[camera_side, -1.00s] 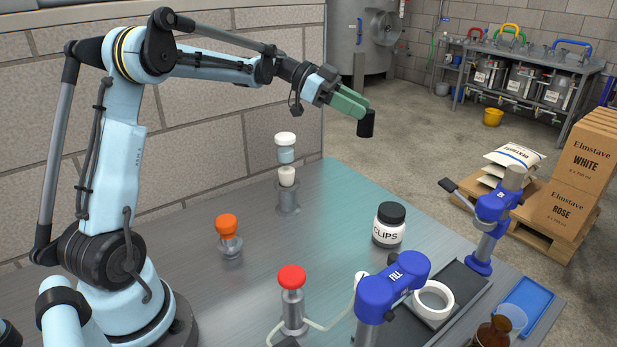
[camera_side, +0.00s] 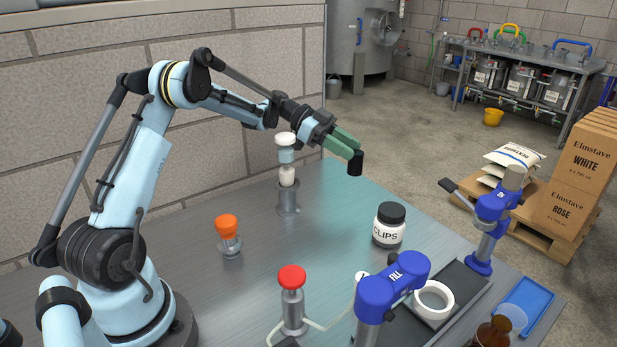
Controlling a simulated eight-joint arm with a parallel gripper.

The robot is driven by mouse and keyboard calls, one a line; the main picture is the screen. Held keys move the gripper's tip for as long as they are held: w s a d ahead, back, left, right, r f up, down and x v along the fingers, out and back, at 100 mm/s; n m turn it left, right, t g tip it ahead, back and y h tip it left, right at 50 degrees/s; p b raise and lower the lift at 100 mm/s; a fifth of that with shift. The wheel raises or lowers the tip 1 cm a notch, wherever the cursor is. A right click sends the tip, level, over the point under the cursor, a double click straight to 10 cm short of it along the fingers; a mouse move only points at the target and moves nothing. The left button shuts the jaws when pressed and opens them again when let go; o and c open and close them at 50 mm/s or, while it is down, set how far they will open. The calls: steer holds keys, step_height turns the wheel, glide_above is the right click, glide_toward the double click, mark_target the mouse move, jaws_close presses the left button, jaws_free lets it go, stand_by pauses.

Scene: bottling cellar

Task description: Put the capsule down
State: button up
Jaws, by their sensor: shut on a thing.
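The capsule (camera_side: 355,166) is a small black cylinder. My gripper (camera_side: 348,152), with green fingers, is shut on it at the fingertips. The capsule hangs below the fingers, roughly upright, in the air above the far part of the grey metal table (camera_side: 335,215). It is up and to the left of the white CLIPS jar (camera_side: 388,230) in the picture. The far finger is partly hidden behind the near one.
A metal stand with a white-topped piece (camera_side: 287,175) is left of my gripper. An orange-topped post (camera_side: 228,235) and a red-topped post (camera_side: 292,295) stand nearer. Blue clamp-like devices (camera_side: 392,285) (camera_side: 492,215) stand at right. The table's middle is clear.

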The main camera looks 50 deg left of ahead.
steer(key=shift+f, duration=4.8)
steer(key=shift+o, duration=1)
steer(key=shift+f, duration=0.15)
steer(key=o, duration=0.4)
steer(key=v, duration=0.6)
steer(key=shift+a, duration=0.15)
steer(key=shift+o, duration=0.8)
steer(key=shift+s+a+r, duration=0.25)
steer(key=shift+a+r, duration=0.15)
steer(key=shift+a, duration=0.05)
